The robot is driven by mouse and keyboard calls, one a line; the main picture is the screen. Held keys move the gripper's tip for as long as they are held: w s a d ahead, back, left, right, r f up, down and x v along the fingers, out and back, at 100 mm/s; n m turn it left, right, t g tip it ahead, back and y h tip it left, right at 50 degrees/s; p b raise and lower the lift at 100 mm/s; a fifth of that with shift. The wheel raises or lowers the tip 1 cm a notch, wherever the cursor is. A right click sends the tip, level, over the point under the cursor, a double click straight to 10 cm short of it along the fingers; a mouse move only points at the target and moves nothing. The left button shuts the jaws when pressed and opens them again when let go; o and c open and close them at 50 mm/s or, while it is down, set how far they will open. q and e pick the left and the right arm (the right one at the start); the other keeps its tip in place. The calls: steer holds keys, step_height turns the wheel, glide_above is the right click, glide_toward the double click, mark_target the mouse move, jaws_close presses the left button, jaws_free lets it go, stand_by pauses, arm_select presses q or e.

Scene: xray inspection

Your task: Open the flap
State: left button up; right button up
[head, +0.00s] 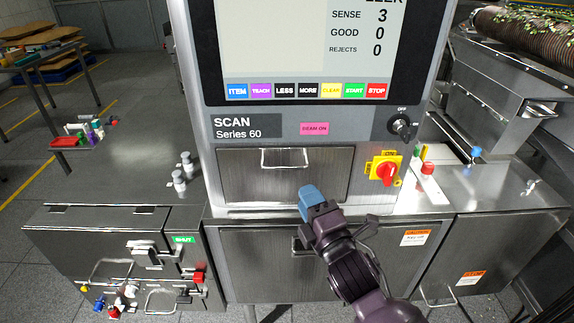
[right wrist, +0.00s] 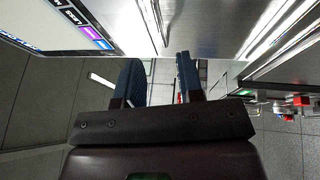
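The flap (head: 250,180) is a brushed-metal panel in the front of the scan machine, below the SCAN Series 60 label. It looks shut. A bar handle (head: 285,166) sits near its top edge. My right gripper (head: 311,194) is in front of the flap's lower right part, below the handle and apart from it. In the right wrist view its two blue fingers (right wrist: 160,80) stand apart with a gap between them, and nothing is clearly held. The gripper hides part of the flap's lower edge. My left gripper is not in view.
The machine's screen (head: 275,40) and coloured buttons are above the flap. A red and yellow rotary switch (head: 385,169) is right of it. A lower metal cabinet (head: 265,270) lies beneath. A steel housing (head: 500,85) stands at right.

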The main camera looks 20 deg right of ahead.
mark_target(289, 166)
steer(key=p+x, duration=0.1)
steer(key=x, duration=0.9)
jaws_close()
